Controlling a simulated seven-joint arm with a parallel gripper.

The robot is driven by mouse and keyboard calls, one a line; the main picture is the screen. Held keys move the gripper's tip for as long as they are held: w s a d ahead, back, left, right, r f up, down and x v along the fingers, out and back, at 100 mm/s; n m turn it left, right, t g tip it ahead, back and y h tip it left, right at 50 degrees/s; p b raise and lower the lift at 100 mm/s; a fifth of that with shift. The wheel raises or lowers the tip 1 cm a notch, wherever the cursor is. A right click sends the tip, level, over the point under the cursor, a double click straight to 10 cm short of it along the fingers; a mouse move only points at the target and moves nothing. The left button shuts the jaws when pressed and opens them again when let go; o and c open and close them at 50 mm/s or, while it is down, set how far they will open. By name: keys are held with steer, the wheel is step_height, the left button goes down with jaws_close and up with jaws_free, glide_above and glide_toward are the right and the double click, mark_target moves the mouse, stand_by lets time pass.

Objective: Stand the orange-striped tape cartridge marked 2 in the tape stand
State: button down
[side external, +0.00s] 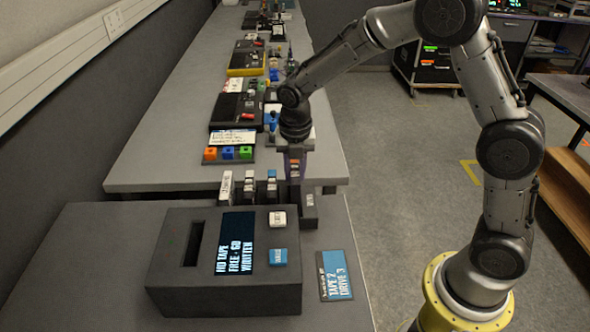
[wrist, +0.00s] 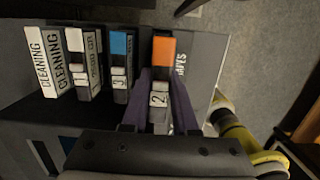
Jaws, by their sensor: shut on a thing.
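The orange-striped tape cartridge marked 2 (wrist: 160,75) is upright between the fingers of my gripper (wrist: 161,105), which is shut on it. The held cartridge is at the right end of the row, beside the blue-striped cartridge marked 3 (wrist: 119,65). Its lower end is hidden, so I cannot tell whether it touches the stand.
A white-striped cartridge (wrist: 83,65) and a white cleaning cartridge (wrist: 45,62) stand left of it. In front is a dark tape drive (side external: 180,285) with an empty-looking slot and a "NO TAPE" display. A card (side external: 335,275) reads "TAPE 2 DRIVE 3". More equipment (side external: 237,110) lines the bench behind.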

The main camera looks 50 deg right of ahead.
steer(key=shift+f, duration=1.7)
stand_by(1.6)
steer(key=c, duration=0.6)
jaws_free()
steer(key=shift+o, duration=0.3)
steer(key=shift+o, duration=1.3)
steer(key=shift+r, duration=3.8)
